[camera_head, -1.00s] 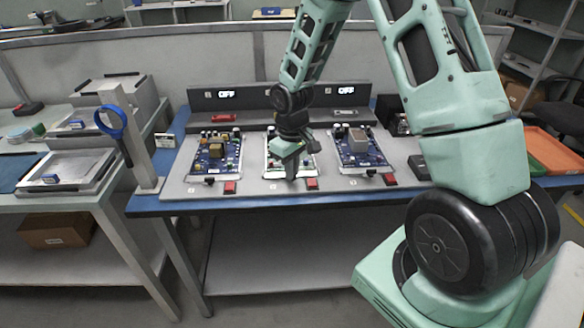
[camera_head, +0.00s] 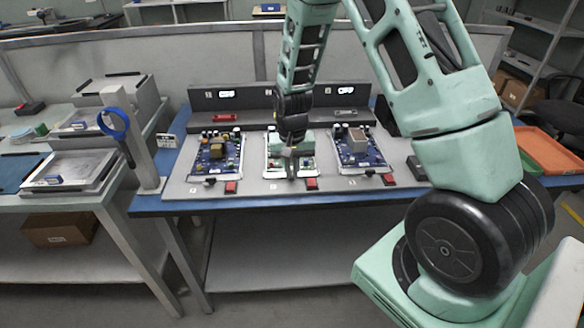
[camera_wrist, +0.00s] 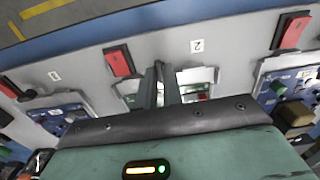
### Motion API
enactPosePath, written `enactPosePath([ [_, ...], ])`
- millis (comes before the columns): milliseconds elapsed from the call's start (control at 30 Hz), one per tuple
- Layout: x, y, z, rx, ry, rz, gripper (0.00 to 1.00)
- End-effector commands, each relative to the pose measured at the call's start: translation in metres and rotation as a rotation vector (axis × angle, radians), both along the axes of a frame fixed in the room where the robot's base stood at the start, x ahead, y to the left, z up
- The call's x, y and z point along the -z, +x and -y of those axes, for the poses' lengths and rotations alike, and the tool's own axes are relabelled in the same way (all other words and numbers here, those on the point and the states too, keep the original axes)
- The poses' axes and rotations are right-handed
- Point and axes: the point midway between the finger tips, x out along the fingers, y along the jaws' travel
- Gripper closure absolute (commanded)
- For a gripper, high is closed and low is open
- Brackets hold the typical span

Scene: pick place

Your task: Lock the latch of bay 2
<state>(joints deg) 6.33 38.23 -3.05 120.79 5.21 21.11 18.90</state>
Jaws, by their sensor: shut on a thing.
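Bay 2 is the middle bay, with its circuit board (camera_head: 305,164) in a light frame on the grey panel. My gripper (camera_head: 291,177) points down at the front edge of this bay. In the wrist view my gripper (camera_wrist: 160,88) has its narrow dark fingers close together, between the red switch (camera_wrist: 118,62) and the "2" label (camera_wrist: 197,46). The fingers are shut on the latch of bay 2, which they hide, so I cannot tell its angle. The red switch of bay 2 also shows in the head view (camera_head: 311,183).
Bay 1's board (camera_head: 216,152) lies to the left and bay 3's board (camera_head: 360,150) to the right, each with a dark latch and red switch in front. "OFF" displays show on the back panel (camera_head: 258,97). A magnifier post (camera_head: 133,138) stands left.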

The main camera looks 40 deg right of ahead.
Motion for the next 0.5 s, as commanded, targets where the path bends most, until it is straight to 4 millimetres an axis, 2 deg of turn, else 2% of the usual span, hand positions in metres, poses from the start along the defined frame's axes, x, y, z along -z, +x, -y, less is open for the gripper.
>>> enactPosePath([
  [500, -0.0006, 0.0011, 0.0005, 0.046, 0.000, 0.004, 1.00],
])
